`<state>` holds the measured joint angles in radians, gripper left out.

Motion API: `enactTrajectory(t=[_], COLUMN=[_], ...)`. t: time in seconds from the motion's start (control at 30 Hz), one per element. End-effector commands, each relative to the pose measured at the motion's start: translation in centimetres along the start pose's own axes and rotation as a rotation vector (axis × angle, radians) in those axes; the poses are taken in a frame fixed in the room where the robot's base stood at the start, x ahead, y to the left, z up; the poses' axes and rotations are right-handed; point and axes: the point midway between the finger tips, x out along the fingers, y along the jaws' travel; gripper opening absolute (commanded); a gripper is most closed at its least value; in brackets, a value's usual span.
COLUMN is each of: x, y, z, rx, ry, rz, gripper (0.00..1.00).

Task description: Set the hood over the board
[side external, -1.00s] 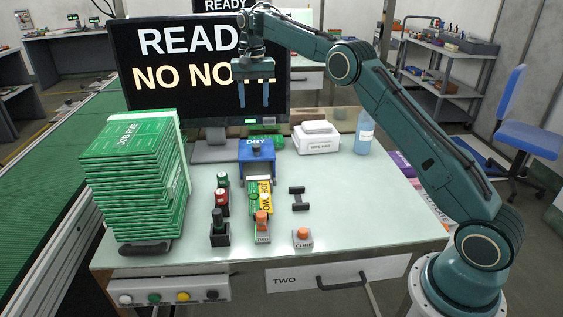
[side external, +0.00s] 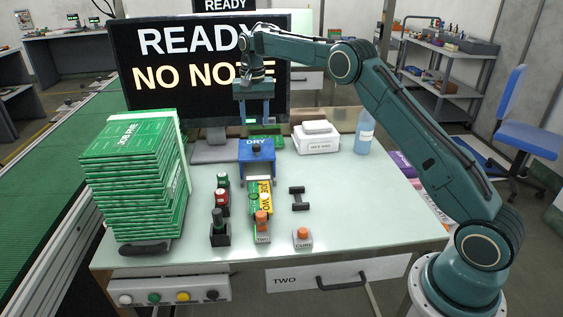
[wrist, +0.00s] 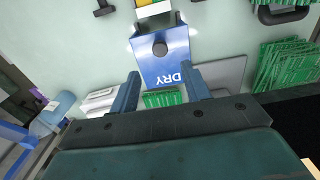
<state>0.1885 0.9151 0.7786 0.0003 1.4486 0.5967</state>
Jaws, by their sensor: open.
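The hood is a blue box (side external: 257,162) lettered DRY with a dark knob on top, standing toward the back of the bench. The wrist view shows it too (wrist: 161,62), with its knob just ahead of my fingertips. The board, with green and yellow parts (side external: 260,194), lies just in front of the hood; its yellow end shows in the wrist view (wrist: 153,8). Whether any of it reaches under the hood, I cannot tell. My gripper (side external: 254,122) points down, open and empty, above the hood and apart from its knob.
Left of the board are several dark, red and green bottles (side external: 221,202). Right of it are a black bracket (side external: 298,198) and an orange CURE button (side external: 303,236). A tall green stack (side external: 135,185) stands left, a white box (side external: 317,142) and blue bottle (side external: 365,132) right, a screen (side external: 190,70) behind.

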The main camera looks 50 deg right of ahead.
Motion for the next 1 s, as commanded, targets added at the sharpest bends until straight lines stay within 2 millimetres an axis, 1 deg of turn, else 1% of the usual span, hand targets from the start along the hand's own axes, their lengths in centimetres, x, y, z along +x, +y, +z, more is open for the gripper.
enactTrajectory(t=[0.1, 0.3, 0.5, 0.7, 1.0], x=[1.9, 4.9, 7.3, 8.4, 8.6], y=[0.0, 0.0, 0.0, 0.0, 0.0], z=[0.0, 0.0, 0.0, 0.0, 0.0], rx=[0.000, 0.000, 0.000, 0.000, 0.000], ry=[-0.002, -0.002, -0.001, 0.000, 0.001], rz=[0.001, 0.001, 0.001, 0.000, -0.001], gripper=[0.47, 0.47, 0.47, 0.47, 0.47])
